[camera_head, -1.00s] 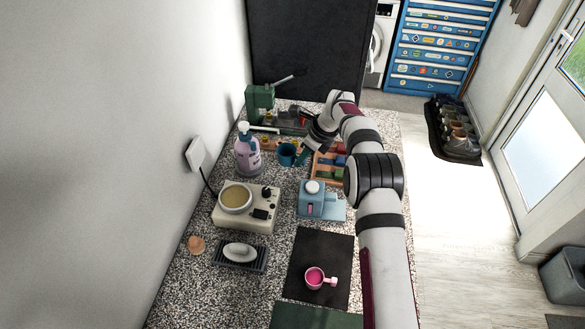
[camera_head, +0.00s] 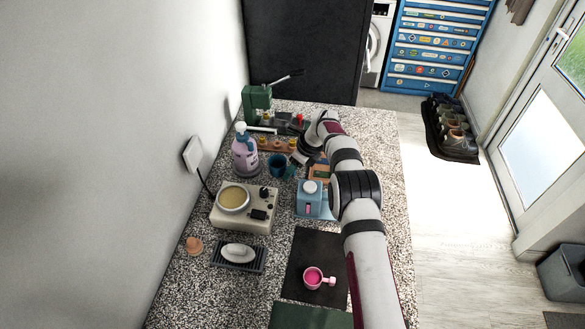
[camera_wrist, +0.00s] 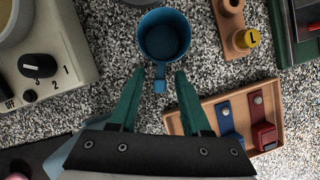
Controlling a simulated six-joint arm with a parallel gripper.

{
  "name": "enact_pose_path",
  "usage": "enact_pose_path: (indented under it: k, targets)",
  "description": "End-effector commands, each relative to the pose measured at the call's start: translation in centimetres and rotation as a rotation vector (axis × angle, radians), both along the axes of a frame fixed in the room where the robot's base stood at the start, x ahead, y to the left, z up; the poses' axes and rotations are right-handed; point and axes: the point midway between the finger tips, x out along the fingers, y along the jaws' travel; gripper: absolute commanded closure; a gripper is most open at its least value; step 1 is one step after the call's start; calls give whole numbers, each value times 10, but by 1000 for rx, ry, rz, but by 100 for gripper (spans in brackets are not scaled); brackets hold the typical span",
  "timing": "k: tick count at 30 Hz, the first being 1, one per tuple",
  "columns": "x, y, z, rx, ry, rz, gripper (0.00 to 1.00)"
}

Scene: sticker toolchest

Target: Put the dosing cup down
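A blue cup (camera_head: 278,166) stands upright on the speckled counter, between the spray bottle and my arm. In the wrist view the same blue cup (camera_wrist: 164,36) shows from above, its inside looking empty and its short handle pointing toward my gripper. My gripper (camera_wrist: 159,76) is open, with one green finger on each side of the handle and a visible gap to both. In the head view my gripper (camera_head: 289,172) is small and partly hidden behind my arm. A pink cup (camera_head: 327,281) with a handle sits on a dark mat nearer the front.
A wooden tray (camera_wrist: 184,124) with blue and red pieces lies right of my gripper. A wooden rack (camera_wrist: 239,46) stands beyond it. The beige device (camera_head: 232,217) with a dial and a blue dispenser (camera_head: 308,205) stand nearer the front. A spray bottle (camera_head: 246,158) is left of the blue cup.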

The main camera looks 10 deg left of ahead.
Motion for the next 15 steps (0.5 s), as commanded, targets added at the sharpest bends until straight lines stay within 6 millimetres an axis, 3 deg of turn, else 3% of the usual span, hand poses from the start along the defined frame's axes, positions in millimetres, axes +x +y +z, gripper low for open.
enact_pose_path:
  k: [7, 15]
  targets:
    - [0, -3, 10, 0, -2, -1, 52]
    - [-10, -27, 74, 1, -3, -1, 52]
